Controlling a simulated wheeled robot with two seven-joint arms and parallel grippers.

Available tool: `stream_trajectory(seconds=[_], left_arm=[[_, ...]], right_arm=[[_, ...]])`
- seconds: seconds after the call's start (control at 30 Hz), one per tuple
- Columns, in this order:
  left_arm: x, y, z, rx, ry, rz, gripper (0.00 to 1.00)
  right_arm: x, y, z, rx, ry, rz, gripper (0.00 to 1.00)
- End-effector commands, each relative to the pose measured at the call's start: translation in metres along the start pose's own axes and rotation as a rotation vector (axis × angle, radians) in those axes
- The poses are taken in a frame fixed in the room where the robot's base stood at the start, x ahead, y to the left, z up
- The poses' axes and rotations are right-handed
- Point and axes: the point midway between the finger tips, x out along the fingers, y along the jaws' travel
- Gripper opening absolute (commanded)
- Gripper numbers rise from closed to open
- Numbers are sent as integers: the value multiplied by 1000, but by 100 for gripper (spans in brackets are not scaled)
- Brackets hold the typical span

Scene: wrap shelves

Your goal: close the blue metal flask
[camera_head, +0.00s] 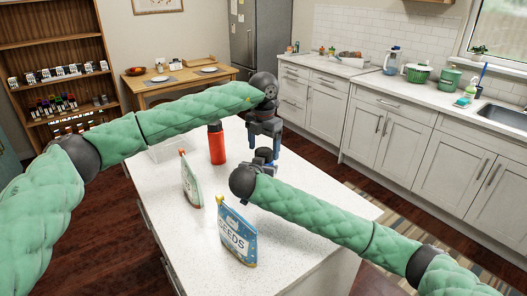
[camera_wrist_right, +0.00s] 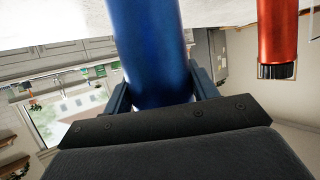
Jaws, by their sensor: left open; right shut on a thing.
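The blue metal flask (camera_wrist_right: 150,50) fills the middle of the right wrist view, between the two fingers of my right gripper (camera_wrist_right: 163,92), which is shut on it. In the head view my right gripper (camera_head: 263,160) is over the white island top, and the flask is mostly hidden there by my grippers and arm. My left gripper (camera_head: 264,146) points down just above the right one, with its fingers apart. I cannot make out the flask's mouth or its lid.
A red flask with a dark cap (camera_head: 216,145) stands on the island (camera_head: 165,205), left of the grippers. A blue seed bag (camera_head: 237,238) and another bag (camera_head: 190,182) stand nearer. Counters, a dining table (camera_head: 160,92) and shelves (camera_head: 55,45) lie beyond.

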Motion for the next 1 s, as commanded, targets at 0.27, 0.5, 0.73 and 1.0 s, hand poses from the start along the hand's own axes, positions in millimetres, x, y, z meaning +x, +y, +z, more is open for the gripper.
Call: stream_trajectory(seconds=[0.27, 0.5, 0.73, 1.0], left_arm=[[-53, 0, 1, 0, -1, 0, 80], [-89, 1, 0, -1, 0, 0, 80], [-101, 1, 0, 0, 1, 0, 80], [-102, 1, 0, 0, 1, 0, 80]], right_arm=[[0, 0, 0, 0, 0, 0, 0], [0, 0, 0, 0, 0, 0, 0], [0, 0, 0, 0, 0, 0, 0], [0, 0, 0, 0, 0, 0, 0]])
